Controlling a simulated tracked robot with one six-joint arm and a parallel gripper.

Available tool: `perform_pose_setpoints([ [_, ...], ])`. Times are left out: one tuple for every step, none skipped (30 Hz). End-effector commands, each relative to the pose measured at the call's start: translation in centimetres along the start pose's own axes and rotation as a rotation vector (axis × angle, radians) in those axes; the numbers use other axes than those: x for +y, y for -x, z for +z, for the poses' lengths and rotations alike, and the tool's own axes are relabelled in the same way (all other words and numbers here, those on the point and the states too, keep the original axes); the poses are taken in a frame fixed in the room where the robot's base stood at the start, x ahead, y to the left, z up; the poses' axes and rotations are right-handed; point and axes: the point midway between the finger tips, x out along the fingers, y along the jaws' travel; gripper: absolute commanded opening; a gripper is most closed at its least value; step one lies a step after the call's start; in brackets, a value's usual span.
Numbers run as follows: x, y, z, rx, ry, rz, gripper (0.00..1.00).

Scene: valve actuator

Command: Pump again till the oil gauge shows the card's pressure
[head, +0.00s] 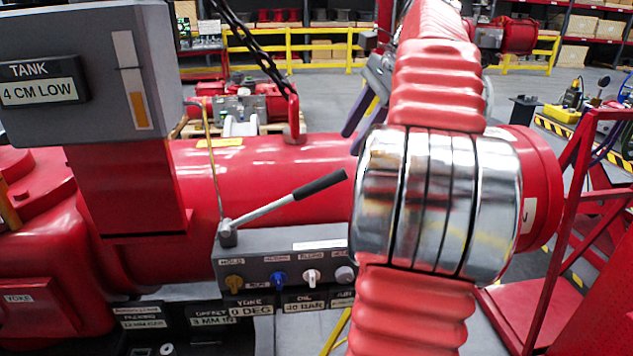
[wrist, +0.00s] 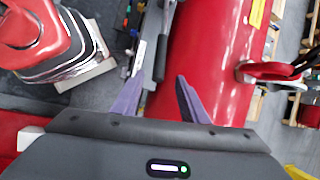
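The pump lever has a black grip (head: 320,185) and a silver rod. It slants up to the right from a grey valve block (head: 262,250). The lever grip also shows in the wrist view (wrist: 160,58). My gripper (wrist: 160,76) is open, its two purple fingers apart with nothing clamped. In the wrist view the grip lies just beyond and between the fingertips; I cannot tell the height gap. In the head view the fingers (head: 360,115) show partly behind my arm, above and right of the grip. The oil readout (head: 306,306) below the block appears to read 40 BAR. I cannot identify the card.
A grey tank box (head: 85,75) reads "TANK 4 CM LOW" and has a sight strip. Gold, blue, white and grey knobs (head: 280,279) line the block front. A large red cylinder (head: 265,170) runs behind. A chain (head: 255,50) hangs to a lug on it.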

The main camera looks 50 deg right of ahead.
Motion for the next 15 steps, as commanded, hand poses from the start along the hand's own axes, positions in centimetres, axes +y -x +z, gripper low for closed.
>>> perform_pose_setpoints([
  [-0.02,0.07,-0.13,-0.001,-0.005,0.0,0.4],
  [-0.02,0.08,-0.13,-0.001,-0.005,0.0,0.4],
  [-0.02,0.07,-0.11,-0.001,-0.004,0.0,0.4],
  [-0.01,0.07,-0.09,-0.001,-0.004,0.0,0.4],
  [-0.01,0.06,-0.08,-0.001,-0.003,0.0,0.4],
  [-0.01,0.06,-0.07,-0.001,-0.003,0.0,0.4],
  [-0.01,0.05,-0.07,-0.001,-0.003,0.0,0.4],
  [0.0,0.05,-0.07,-0.001,-0.003,0.0,0.4],
  [0.0,0.02,-0.06,-0.001,-0.002,0.0,0.4],
  [0.0,-0.02,-0.05,-0.001,-0.002,0.0,0.4],
  [0.01,-0.08,-0.05,-0.001,-0.002,0.0,0.4],
  [0.01,-0.2,-0.03,-0.001,-0.002,0.0,0.4],
  [0.01,-0.32,-0.02,-0.001,-0.002,0.001,0.4],
  [0.01,-0.47,-0.01,-0.001,-0.001,0.001,0.4],
  [0.01,-0.73,0.0,-0.001,-0.001,0.001,0.4],
])
